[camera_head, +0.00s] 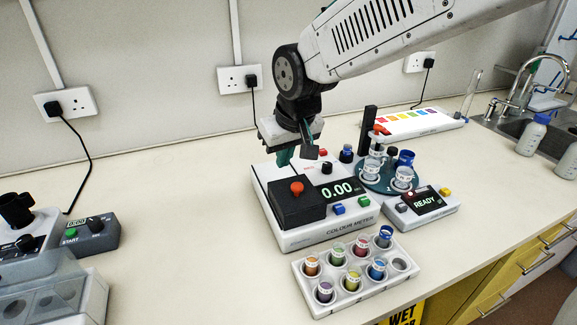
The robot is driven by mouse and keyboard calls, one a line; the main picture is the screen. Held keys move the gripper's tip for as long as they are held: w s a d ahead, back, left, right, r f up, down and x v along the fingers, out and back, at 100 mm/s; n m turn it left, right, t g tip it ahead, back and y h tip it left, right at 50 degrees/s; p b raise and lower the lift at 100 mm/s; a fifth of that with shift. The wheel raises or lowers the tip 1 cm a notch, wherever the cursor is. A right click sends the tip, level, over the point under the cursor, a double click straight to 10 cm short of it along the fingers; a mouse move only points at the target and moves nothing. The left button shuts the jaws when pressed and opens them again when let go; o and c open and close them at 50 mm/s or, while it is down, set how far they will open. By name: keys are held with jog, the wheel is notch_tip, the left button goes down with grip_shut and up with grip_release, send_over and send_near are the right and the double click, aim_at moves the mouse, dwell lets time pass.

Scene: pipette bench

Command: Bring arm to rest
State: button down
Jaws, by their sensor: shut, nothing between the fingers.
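My gripper (296,155) hangs from my arm, which reaches in from the upper right. It is above the back of the white colour meter (322,238) and holds nothing; its fingers are partly hidden by the wrist. The meter shows 0.00 on its display (337,190). Its dark lid (298,207) with an orange knob is down. I cannot tell the exact gap between my gripper and the meter top.
A white rack (356,292) with several coloured vials stands in front. A turntable (377,184) with cups and a READY box (428,207) are at the right. A sink (535,125) is far right. The bench between the meter and the left devices (93,233) is clear.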

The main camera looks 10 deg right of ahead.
jog(key=v, duration=0.9)
jog(key=s+d+f+m+g, duration=0.1)
jog(key=s+d+f+m, duration=0.1)
jog(key=s+d, duration=0.8)
jog(key=s+d+f+m+g+h, duration=0.1)
jog(key=s+d+f+m, duration=0.2)
jog(key=s+d, duration=0.8)
jog(key=shift+s+f+h, duration=0.2)
jog(key=shift+s+h, duration=0.1)
jog(key=shift+s, duration=0.6)
